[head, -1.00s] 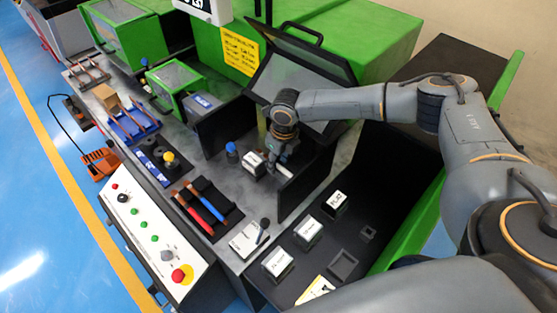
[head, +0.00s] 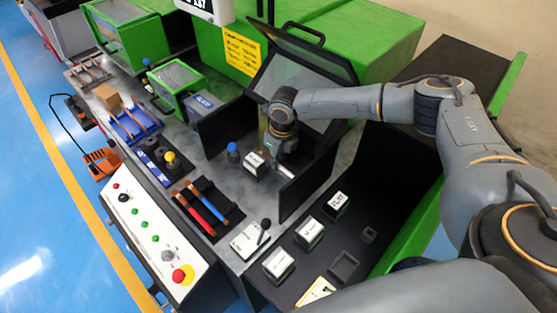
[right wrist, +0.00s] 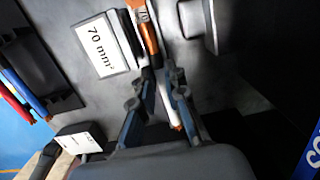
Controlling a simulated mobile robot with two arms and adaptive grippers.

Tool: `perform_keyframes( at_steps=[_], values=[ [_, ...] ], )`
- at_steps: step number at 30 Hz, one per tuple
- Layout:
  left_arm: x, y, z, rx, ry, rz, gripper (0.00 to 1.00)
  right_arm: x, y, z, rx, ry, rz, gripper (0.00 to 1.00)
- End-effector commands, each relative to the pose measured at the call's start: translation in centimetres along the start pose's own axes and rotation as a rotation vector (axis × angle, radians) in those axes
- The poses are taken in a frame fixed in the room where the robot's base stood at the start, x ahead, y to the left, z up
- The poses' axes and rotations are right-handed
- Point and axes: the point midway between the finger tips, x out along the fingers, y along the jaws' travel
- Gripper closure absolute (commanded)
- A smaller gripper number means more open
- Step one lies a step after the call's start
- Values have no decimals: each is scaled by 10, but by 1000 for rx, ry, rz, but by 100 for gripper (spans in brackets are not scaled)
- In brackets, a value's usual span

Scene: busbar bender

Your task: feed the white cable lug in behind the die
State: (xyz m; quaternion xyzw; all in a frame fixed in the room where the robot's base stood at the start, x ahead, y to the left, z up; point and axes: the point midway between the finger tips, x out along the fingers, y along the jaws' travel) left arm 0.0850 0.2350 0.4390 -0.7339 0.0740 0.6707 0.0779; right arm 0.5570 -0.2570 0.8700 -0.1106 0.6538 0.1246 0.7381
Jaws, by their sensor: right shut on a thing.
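The die is a block with a white "70 mm²" label (right wrist: 107,45); in the head view it sits on the grey bench (head: 256,163) beside my right gripper. My right gripper (right wrist: 160,85) points down between the dark guard plates, just right of the die in the head view. Its blue-padded fingers are shut on a thin white piece (right wrist: 173,112), which I take to be the white cable lug. A copper-coloured strip (right wrist: 147,35) runs along the die's side, beyond the fingertips. Whether the lug touches the die is hidden. My left gripper is out of view.
A dark upright plate (head: 306,184) stands right of the gripper, with an open clear guard (head: 290,80) behind. A blue-capped post (head: 233,150) is left of the die. Several labelled blocks (head: 309,231) stand on the black shelf at the front right.

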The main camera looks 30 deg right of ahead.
Motion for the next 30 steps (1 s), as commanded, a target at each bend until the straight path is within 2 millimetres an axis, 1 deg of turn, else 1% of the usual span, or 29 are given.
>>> perform_keyframes(
  at_steps=[9, 10, 13, 14, 23, 26, 29, 30],
  values=[
    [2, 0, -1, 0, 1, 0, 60, 1, 0, 6, -1, 1, 0, 100],
    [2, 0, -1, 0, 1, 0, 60, 1, 0, 6, -1, 1, 1, 83],
    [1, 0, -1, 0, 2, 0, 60, 1, 0, 6, -1, 1, 0, 63],
    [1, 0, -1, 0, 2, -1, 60, 1, 0, 6, -1, 1, 0, 61],
    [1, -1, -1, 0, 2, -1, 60, 1, 0, 6, -1, 0, 1, 61],
    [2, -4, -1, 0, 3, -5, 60, 0, 0, 6, -1, 0, 1, 61],
    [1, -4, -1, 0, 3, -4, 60, -7, 0, 7, 0, -2, 1, 61],
    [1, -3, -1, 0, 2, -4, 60, -12, 0, 7, 0, -3, 1, 61]
  ],
)
